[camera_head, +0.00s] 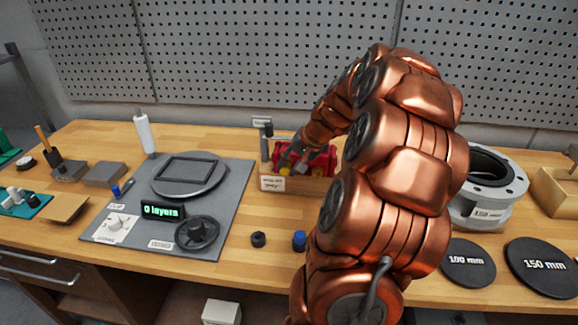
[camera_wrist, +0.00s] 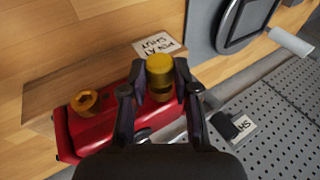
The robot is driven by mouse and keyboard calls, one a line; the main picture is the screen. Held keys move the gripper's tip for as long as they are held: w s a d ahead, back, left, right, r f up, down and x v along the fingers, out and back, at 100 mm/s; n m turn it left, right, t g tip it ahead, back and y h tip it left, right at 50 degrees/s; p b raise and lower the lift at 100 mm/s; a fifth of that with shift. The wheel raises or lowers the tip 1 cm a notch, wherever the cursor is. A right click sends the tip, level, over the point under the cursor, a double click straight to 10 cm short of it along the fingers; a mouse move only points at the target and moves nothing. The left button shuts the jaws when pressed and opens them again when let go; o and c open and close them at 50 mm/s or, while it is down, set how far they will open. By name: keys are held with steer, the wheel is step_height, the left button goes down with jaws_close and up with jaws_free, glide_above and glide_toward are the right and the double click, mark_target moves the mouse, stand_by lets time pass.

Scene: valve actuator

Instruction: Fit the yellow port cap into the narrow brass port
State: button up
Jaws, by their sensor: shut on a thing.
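My gripper (camera_wrist: 159,66) is shut on the yellow port cap (camera_wrist: 159,70), one finger on each side of it. The cap is above one end of the red actuator (camera_wrist: 97,126). Brass-coloured metal shows right under the cap; I cannot tell whether the cap is seated in it or just above it. Another brass port (camera_wrist: 85,101), with a dark hole, is open at the actuator's other end. In the head view, my gripper (camera_head: 290,157) reaches down at the left end of the red actuator (camera_head: 322,160), with the yellow cap (camera_head: 284,170) below it. My arm hides part of the actuator.
The actuator sits in a wooden holder (camera_head: 290,186) with a paper label. A black cap (camera_head: 258,239) and a blue cap (camera_head: 299,239) stand in front. A grey board (camera_head: 222,225) with a handwheel (camera_head: 197,232) lies left. A grey flanged pipe (camera_head: 484,209) stands right.

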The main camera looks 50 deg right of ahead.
steer(key=shift+w+d, duration=0.15)
steer(key=shift+d, duration=0.05)
steer(key=o, duration=0.9)
steer(key=shift+r, duration=0.15)
steer(key=v, duration=1.1)
steer(key=shift+s+r, duration=0.25)
steer(key=shift+r, duration=0.05)
